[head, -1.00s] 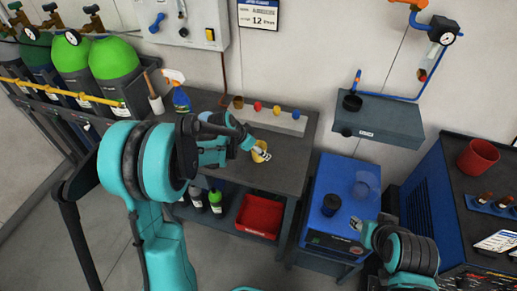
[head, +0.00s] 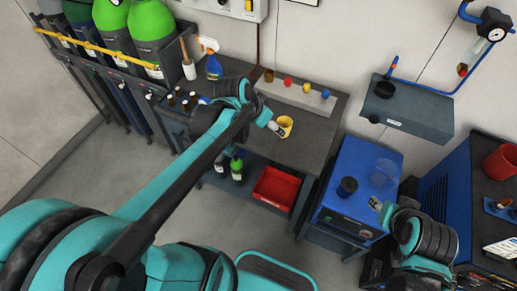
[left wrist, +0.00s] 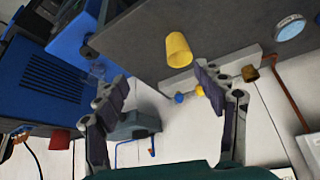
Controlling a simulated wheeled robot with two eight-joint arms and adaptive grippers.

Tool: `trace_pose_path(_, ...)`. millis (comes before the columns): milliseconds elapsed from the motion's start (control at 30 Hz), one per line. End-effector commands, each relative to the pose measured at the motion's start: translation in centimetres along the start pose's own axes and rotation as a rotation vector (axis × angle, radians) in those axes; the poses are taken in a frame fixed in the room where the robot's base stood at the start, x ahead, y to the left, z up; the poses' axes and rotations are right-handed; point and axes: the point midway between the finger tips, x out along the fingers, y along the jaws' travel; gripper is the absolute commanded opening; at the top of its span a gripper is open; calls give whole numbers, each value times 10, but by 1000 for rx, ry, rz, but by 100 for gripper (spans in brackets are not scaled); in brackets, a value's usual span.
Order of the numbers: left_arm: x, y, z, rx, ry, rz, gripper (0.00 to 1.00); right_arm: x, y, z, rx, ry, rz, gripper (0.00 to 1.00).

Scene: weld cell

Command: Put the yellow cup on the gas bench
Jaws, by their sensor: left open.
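The yellow cup (head: 285,126) stands on the dark top of a workbench (head: 312,148). It also shows in the left wrist view (left wrist: 179,48), beyond and between the fingers. My left gripper (head: 274,127) is open beside the cup, on its left in the head view. In the left wrist view the open fingers (left wrist: 160,90) have a wide gap, with nothing held. My right gripper (head: 376,203) is near a blue cabinet; its fingers are too small to read. No readable label marks the gas bench, so I cannot tell which surface it is.
A red bin (head: 274,188) lies below. Gas cylinders (head: 152,35) stand upper left.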

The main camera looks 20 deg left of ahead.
Motion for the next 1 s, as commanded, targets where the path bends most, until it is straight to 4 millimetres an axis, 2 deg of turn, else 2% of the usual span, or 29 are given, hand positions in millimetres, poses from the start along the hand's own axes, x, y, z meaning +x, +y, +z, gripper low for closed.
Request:
trace_pose_path(33,-13,14,13,-33,0,-25,70,0,0,0,0,0,0,40)
trace_pose_path(200,-45,41,54,-171,26,-118,70,0,0,0,0,0,0,40)
trace_pose_path(400,-59,55,88,-278,71,-183,70,0,0,0,0,0,0,40)
trace_pose_path(533,-61,58,97,-309,86,-198,70,0,0,0,0,0,0,40)
trace_pose_path(833,-61,58,98,-315,89,-200,70,0,0,0,0,0,0,40)
trace_pose_path(1000,-49,58,105,-315,89,-200,70,12,0,9,0,0,0,40)
